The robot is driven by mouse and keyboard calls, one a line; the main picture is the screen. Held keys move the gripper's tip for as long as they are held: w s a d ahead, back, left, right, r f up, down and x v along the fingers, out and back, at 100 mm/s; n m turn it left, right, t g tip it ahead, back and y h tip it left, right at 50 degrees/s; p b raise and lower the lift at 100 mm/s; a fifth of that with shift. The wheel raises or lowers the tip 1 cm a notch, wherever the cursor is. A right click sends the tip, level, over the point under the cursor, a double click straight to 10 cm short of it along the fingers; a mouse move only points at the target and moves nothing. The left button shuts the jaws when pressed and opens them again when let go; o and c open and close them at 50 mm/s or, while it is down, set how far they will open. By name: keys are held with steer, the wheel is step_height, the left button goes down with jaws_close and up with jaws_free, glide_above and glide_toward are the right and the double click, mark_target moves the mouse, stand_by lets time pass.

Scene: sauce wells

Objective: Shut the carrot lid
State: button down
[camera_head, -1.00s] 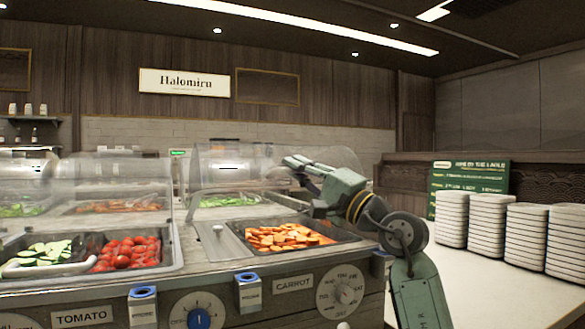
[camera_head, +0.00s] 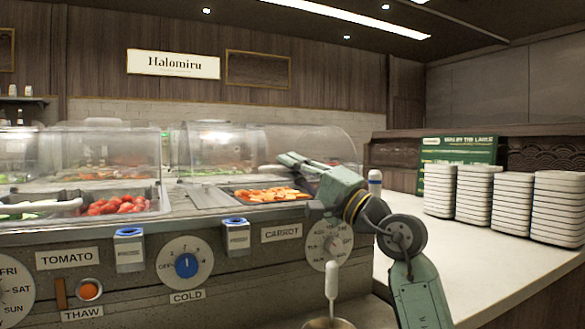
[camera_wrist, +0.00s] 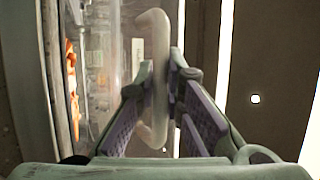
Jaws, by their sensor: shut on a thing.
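The carrot well (camera_head: 240,188) holds orange carrot pieces (camera_head: 268,195), uncovered at the front and seen at a shallow angle. The clear carrot lid (camera_head: 325,143) is raised behind it; its edges are hard to separate from the other clear covers. My gripper (camera_head: 283,160) reaches over the well at the lid, and its fingers are too small to make out there. In the wrist view my gripper (camera_wrist: 170,75) is shut on the pale lid handle (camera_wrist: 153,35), with the clear lid panel (camera_wrist: 105,50) to its left. Carrot pieces (camera_wrist: 72,85) show at the left edge.
The tomato well (camera_head: 122,205) is to the left under a clear cover (camera_head: 105,145). The counter front has dials (camera_head: 187,264) and blue-topped dispensers (camera_head: 237,235). A white bottle (camera_head: 375,182) stands right of my arm, and stacked plates (camera_head: 475,195) stand farther right.

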steer(key=c, duration=1.9)
jaws_free()
steer(key=shift+s+r, duration=0.2)
steer(key=shift+c, duration=0.2)
steer(key=shift+d+f, duration=0.1)
steer(key=shift+s+d+f, duration=0.15)
steer(key=shift+d, duration=0.1)
steer(key=v, duration=1.1)
steer(key=shift+s+d, duration=0.1)
